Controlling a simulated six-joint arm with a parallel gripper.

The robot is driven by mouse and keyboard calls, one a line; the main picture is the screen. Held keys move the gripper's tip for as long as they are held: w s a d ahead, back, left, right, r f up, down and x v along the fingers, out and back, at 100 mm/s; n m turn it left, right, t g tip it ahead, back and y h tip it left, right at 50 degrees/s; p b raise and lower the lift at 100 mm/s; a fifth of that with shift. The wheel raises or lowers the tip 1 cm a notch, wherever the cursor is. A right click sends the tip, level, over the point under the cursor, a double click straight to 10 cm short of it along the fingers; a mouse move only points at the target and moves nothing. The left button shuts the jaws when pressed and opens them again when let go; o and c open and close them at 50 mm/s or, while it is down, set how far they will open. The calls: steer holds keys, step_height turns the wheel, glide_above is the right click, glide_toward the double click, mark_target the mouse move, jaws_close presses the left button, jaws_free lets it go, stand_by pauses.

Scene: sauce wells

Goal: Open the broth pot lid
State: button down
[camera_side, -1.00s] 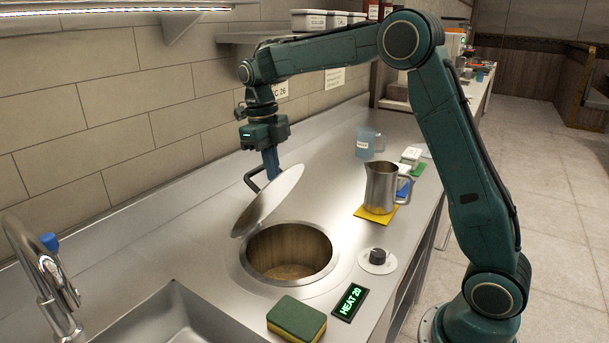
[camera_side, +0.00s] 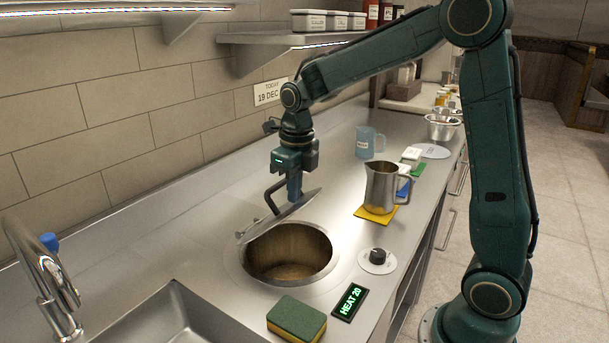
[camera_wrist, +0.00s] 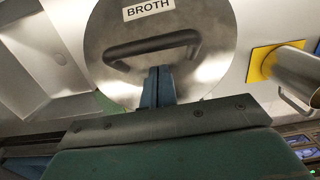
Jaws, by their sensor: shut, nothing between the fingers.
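The broth pot lid (camera_side: 292,208) is a round metal disc, tilted up over the back left of the pot and seen nearly edge-on. The pot (camera_side: 288,252) is uncovered to my side view, with its inside showing. The lid's dark bar handle (camera_side: 270,196) sits on its upper face. In the wrist view the lid (camera_wrist: 205,75) shows its BROTH label, with the handle (camera_wrist: 150,46) across it. My gripper (camera_side: 294,190) is shut and empty, its fingers close beside the handle at the lid's upper face. Whether they touch the lid is unclear.
A metal pitcher (camera_side: 382,184) stands on a yellow mat to the right. A knob (camera_side: 378,257), a HEAT 20 display (camera_side: 350,301) and a sponge (camera_side: 296,318) lie in front. The sink (camera_side: 170,325) and tap (camera_side: 45,280) are at left. The tiled wall is behind.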

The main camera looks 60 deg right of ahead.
mark_target(308, 196)
steer(key=shift+s+f+t, duration=0.9)
steer(key=shift+s+f, duration=0.3)
steer(key=shift+f, duration=0.05)
steer(key=s+r+t, duration=0.1)
steer(key=s+r, duration=0.4)
steer(key=r, duration=0.2)
steer(key=shift+t, duration=0.3)
steer(key=shift+w+d+r+g, duration=0.15)
steer(key=shift+w+r+g, duration=0.15)
steer(key=shift+w+r, duration=0.25)
steer(key=shift+w+d+r+g, duration=0.15)
steer(key=shift+w+r+g, duration=0.15)
steer(key=shift+w+r, duration=0.25)
steer(key=shift+f, duration=0.1)
steer(key=shift+x, duration=4.95)
